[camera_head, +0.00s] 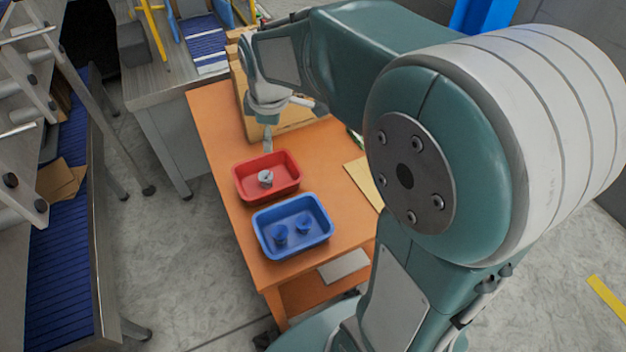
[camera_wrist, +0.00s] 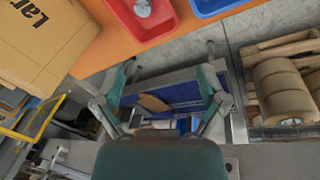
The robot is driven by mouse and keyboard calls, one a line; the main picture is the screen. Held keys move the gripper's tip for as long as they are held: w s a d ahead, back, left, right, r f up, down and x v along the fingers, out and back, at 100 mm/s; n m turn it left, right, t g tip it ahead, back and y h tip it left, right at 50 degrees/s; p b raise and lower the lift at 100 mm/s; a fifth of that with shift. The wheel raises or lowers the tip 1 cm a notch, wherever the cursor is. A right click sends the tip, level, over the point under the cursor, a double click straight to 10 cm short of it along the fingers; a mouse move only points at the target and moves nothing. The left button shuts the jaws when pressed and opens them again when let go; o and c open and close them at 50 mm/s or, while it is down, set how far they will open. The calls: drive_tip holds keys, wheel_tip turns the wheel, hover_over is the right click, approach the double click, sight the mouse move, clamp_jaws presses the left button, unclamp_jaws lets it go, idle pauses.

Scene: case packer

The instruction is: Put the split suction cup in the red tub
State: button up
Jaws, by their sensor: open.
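The red tub (camera_head: 241,184) stands on the orange table, with one grey cup-shaped piece (camera_head: 265,178) inside it. The tub (camera_wrist: 168,28) and the grey piece (camera_wrist: 142,8) also show at the top of the wrist view. The blue tub (camera_head: 262,241) in front of it holds two blue cup-shaped pieces, one on the left (camera_head: 280,233) and one on the right (camera_head: 304,225). No split can be made out on any piece at this size. My gripper (camera_head: 268,143) is just behind the red tub, apart from the grey piece. In the wrist view its fingers (camera_wrist: 167,75) are spread and empty.
The orange table (camera_head: 215,115) carries a cardboard box (camera_wrist: 45,38) behind my gripper. A yellowish flat sheet (camera_head: 362,182) lies to the right of the tubs. A blue-belted conveyor (camera_head: 62,255) stands at the left, with floor between it and the table.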

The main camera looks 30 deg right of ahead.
drive_tip(key=s+r+m+t, duration=0.1)
drive_tip(key=s+r+m, duration=0.1)
drive_tip(key=s+m, duration=0.4)
drive_tip(key=s+r+m+t, duration=0.2)
drive_tip(key=s+m, duration=0.4)
drive_tip(key=s, duration=0.7)
drive_tip(key=shift+r, duration=0.6)
